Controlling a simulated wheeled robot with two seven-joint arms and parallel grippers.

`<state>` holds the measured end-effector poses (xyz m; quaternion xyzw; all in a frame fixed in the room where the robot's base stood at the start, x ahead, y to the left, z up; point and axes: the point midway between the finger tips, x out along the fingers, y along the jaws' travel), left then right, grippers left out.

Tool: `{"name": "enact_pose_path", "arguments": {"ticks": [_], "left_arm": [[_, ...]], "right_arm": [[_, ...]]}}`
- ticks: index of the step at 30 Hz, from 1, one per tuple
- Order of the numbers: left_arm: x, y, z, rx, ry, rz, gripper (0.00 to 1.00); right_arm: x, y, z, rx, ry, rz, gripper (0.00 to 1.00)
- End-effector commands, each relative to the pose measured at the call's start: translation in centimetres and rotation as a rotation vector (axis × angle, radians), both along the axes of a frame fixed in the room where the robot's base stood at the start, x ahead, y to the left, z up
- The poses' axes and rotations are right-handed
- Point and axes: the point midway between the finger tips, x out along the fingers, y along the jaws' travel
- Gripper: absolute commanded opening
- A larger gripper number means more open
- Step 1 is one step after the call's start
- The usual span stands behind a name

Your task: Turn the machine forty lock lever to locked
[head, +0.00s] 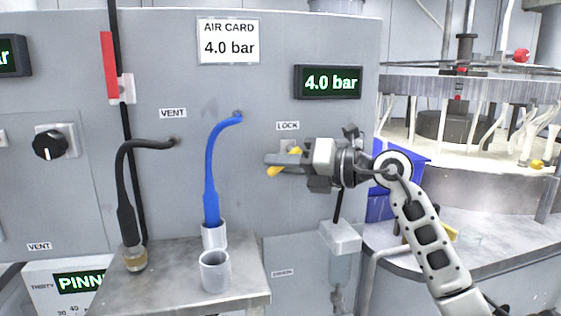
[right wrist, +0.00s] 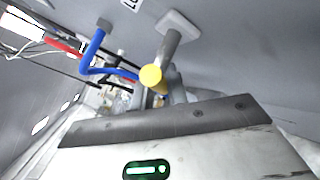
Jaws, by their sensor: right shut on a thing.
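The lock lever (head: 274,171) is on the grey machine panel under the LOCK label (head: 287,126). Its yellow parts show above and below my right gripper (head: 284,160), which comes in from the right and is shut on it. In the right wrist view the lever's yellow end (right wrist: 151,76) and grey shaft (right wrist: 169,48) show, rising from a square mount (right wrist: 178,22) on the panel. The gripper fingers (right wrist: 165,88) are beside the shaft, partly hidden by my gripper body. The lever looks slanted. My left gripper is not in view.
Left of the lever, a blue hose (head: 211,180) hangs into a cup on a grey shelf (head: 190,255); a black hose (head: 124,185) hangs farther left. A display (head: 328,82) reads 4.0 bar above. A blue bin (head: 402,150) and round polishing machine (head: 465,185) stand at right.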

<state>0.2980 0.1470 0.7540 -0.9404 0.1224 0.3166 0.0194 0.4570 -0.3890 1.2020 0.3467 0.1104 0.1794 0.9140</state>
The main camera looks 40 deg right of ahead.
Motion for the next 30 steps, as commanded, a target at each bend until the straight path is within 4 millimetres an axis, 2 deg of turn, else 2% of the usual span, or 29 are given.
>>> {"name": "enact_pose_path", "arguments": {"ticks": [5,19,30], "left_arm": [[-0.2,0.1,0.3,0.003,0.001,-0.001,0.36],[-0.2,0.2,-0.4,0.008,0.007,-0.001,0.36],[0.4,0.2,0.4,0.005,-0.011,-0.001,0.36]], "right_arm": [[-0.1,-0.3,-0.2,-0.119,0.066,-0.001,0.00],[-0.7,-1.2,-1.0,-0.505,0.278,-0.003,0.00],[-1.1,-2.0,-1.1,-0.739,0.407,-0.003,0.00]]}}
